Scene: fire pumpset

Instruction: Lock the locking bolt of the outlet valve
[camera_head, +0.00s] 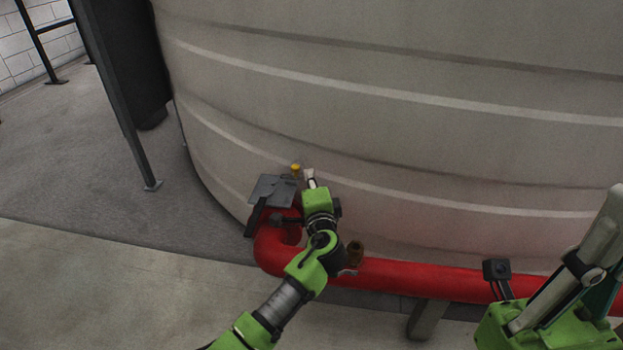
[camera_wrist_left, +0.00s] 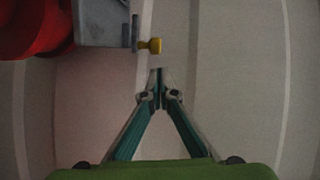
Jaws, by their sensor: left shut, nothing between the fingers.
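The locking bolt (camera_head: 295,168) has a yellow knob and stands at the right side of the grey valve housing (camera_head: 270,188), against the tank wall. In the left wrist view the yellow knob (camera_wrist_left: 152,46) sticks out to the right from the grey housing (camera_wrist_left: 105,22). My left gripper (camera_head: 309,176) is shut and empty, its fingertips just right of the knob in the head view. In the wrist view the closed fingertips (camera_wrist_left: 159,74) lie just below the knob; whether they touch it I cannot tell.
A thick red pipe (camera_head: 430,277) bends below the housing and runs right along the tank base. The large beige tank (camera_head: 400,120) stands close behind the bolt. A dark post (camera_head: 115,90) stands at the left. The floor in front (camera_head: 120,290) is clear.

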